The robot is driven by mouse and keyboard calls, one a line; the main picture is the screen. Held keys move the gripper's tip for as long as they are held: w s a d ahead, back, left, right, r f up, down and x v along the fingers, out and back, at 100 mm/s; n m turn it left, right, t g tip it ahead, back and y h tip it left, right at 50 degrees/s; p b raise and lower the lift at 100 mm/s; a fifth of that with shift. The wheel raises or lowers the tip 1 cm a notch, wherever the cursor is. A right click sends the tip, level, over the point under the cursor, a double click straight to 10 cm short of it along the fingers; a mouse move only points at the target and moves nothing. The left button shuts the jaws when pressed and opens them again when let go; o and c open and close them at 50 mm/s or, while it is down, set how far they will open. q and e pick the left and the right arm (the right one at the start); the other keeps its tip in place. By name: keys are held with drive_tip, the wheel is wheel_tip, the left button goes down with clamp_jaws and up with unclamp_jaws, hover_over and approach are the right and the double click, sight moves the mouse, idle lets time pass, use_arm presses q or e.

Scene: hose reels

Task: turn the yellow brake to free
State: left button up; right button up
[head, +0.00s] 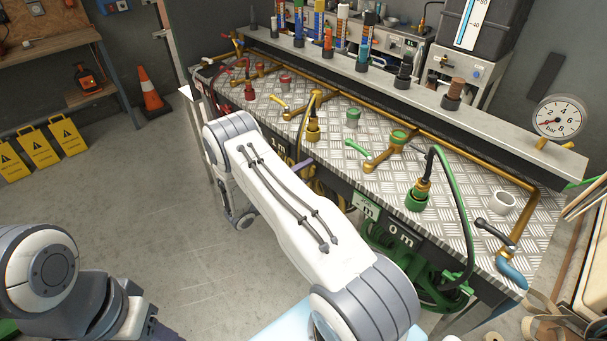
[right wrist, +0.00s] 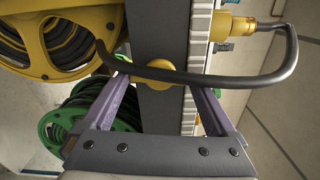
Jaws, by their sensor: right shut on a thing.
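The yellow brake (right wrist: 160,71) sits on the dark front edge of the bench, beside the yellow reel (right wrist: 47,70), in the right wrist view. It shows as a rounded yellow piece, partly hidden behind a dark hose. The purple fingers of my right gripper (right wrist: 158,82) stand on both sides of it, shut on it. In the head view my right arm hides the brake and most of the gripper; only a purple finger bit (head: 303,166) shows at the bench's front edge.
A dark hose (right wrist: 190,77) loops from the yellow reel across the fingers. The green reel (right wrist: 52,128) lies below the yellow one. The bench top (head: 340,135) carries fittings, valves and a pressure gauge (head: 559,117).

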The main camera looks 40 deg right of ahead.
drive_tip(key=shift+n, duration=0.6)
drive_tip(key=shift+w, duration=0.1)
drive_tip(key=o, duration=1)
drive_tip(key=shift+a, duration=0.15)
drive_tip(key=a+b, duration=0.2)
drive_tip(key=a, duration=0.8)
drive_tip(key=shift+s, duration=0.45)
drive_tip(key=shift+a, duration=0.1)
